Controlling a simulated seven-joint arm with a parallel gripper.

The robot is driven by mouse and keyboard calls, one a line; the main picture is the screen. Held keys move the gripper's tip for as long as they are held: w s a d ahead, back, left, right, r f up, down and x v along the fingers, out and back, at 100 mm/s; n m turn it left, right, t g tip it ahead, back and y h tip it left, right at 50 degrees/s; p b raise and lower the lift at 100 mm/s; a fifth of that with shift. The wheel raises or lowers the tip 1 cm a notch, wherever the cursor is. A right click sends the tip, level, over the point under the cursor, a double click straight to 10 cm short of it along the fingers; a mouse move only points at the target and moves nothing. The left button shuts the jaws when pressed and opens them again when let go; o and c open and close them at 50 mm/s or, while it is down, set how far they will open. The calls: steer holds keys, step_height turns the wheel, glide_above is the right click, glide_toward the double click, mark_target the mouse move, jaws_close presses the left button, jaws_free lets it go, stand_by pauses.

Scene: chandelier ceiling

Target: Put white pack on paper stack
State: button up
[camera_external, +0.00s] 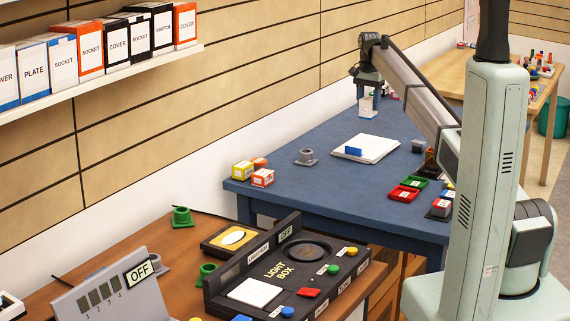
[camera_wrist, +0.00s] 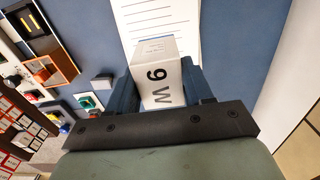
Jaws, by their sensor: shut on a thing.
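The white pack (camera_wrist: 158,75), a small box with large dark lettering, sits between the blue fingers of my gripper (camera_wrist: 160,70) in the wrist view. My gripper is shut on it. In the external view the pack (camera_external: 366,106) hangs below my gripper (camera_external: 369,90) near the far end of the blue table; its exact height is hard to tell. The paper stack (camera_external: 372,149) lies flat on the blue table, nearer the external camera. A small blue block (camera_external: 353,151) lies on it. In the wrist view the lined paper stack (camera_wrist: 185,18) extends behind the pack, which hides part of it.
Clear tabletop surrounds much of the stack. A light box (camera_external: 290,272) stands on the nearer brown table.

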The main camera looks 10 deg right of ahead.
steer(key=shift+f, duration=5)
steer(key=shift+f, duration=0.1)
steer(key=o, duration=1)
steer(key=shift+o, duration=0.2)
step_height(320, 180, up, 12)
steer(key=shift+r, duration=0.15)
